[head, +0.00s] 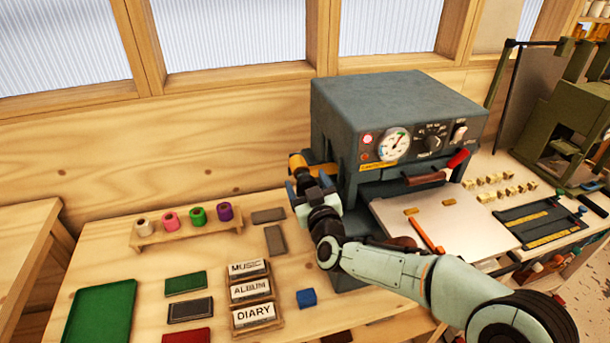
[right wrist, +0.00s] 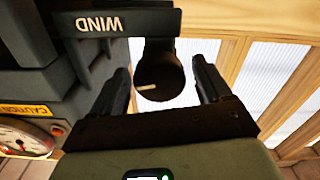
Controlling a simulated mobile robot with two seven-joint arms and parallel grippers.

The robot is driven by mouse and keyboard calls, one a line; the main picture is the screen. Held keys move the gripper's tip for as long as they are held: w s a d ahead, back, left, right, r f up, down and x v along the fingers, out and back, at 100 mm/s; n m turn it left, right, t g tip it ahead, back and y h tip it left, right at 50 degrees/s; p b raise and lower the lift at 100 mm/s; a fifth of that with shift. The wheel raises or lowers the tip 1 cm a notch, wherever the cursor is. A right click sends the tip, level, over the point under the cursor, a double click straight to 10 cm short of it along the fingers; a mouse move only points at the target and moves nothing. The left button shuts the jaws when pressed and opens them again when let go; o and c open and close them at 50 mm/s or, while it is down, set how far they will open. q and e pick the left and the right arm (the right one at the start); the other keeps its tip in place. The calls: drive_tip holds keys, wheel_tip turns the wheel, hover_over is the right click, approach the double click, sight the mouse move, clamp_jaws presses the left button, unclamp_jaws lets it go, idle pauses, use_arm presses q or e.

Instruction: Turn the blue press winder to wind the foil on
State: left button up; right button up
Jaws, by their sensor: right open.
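The blue-grey press (head: 400,105) stands at the back of the bench, with a gauge and a dial on its front. My right gripper (head: 307,184) is at the press's left side, and its arm comes in from the lower right. In the right wrist view the open right gripper (right wrist: 162,82) has one finger on each side of a dark round winder knob (right wrist: 160,75) with a pale mark. The knob sits beside a plate lettered WIND (right wrist: 100,23). I cannot tell whether the fingers touch it. A yellow-orange part (head: 297,162) shows just behind the gripper. My left gripper is not seen.
A wooden rack (head: 185,235) with white, pink, green and purple foil rolls stands to the left. Lettered blocks (head: 250,290), a blue block (head: 306,298), small covers and a green tray (head: 95,310) lie in front. A pale plate (head: 450,225) sits before the press.

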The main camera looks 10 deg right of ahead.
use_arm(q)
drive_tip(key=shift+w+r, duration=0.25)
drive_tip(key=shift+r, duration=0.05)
use_arm(e)
drive_tip(key=shift+w, duration=0.95)
drive_tip(key=shift+c, duration=0.2)
drive_tip(key=c, duration=0.9)
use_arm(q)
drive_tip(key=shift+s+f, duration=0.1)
